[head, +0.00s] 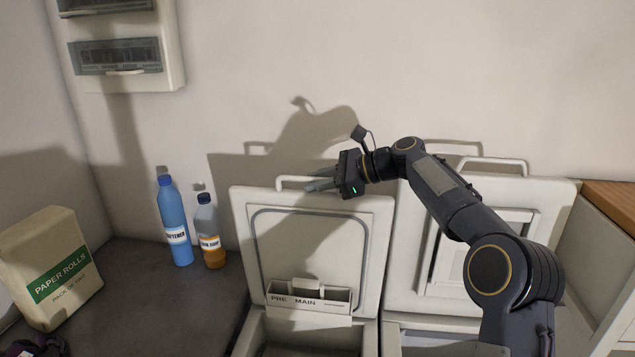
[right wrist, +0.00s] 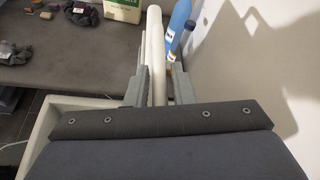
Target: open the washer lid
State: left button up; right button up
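The washer, the left machine, has its lid (head: 345,270) standing upright against the wall side. A compartment marked PRE and MAIN (head: 310,297) sits at the lid's lower inner face. The lid handle (head: 281,182), a pale bar, runs along its top edge. My right gripper (head: 312,181) is at this handle. In the right wrist view the gripper's fingers (right wrist: 160,75) stand on either side of the pale bar (right wrist: 155,40), with a small gap at the right finger, so it looks open around the bar. My left gripper is not in view.
The right machine's lid (head: 402,280) also stands upright, partly behind my right arm. A blue bottle (head: 174,215), an orange-filled bottle (head: 210,240) and a paper rolls pack (head: 50,268) stand on the dark counter (head: 135,300) at left. A wooden top (head: 612,200) lies at right.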

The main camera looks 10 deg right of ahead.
jog(key=b+v, duration=0.1)
jog(key=v, duration=0.6)
jog(key=shift+d, duration=0.25)
jog(key=shift+s, duration=0.1)
jog(key=s+d+f+n+h+b, duration=0.1)
jog(key=s+f+n+h, duration=0.25)
jog(key=s, duration=0.75)
jog(key=s+d+f+n+h+b, duration=0.1)
jog(key=s+f+n+h, duration=0.3)
jog(key=s, duration=0.7)
jog(key=s+f+n+h+b, duration=0.1)
jog(key=s+f+n, duration=0.9)
jog(key=s+f, duration=0.6)
jog(key=s, duration=0.3)
jog(key=shift+s+f, duration=0.3)
jog(key=shift+f, duration=0.05)
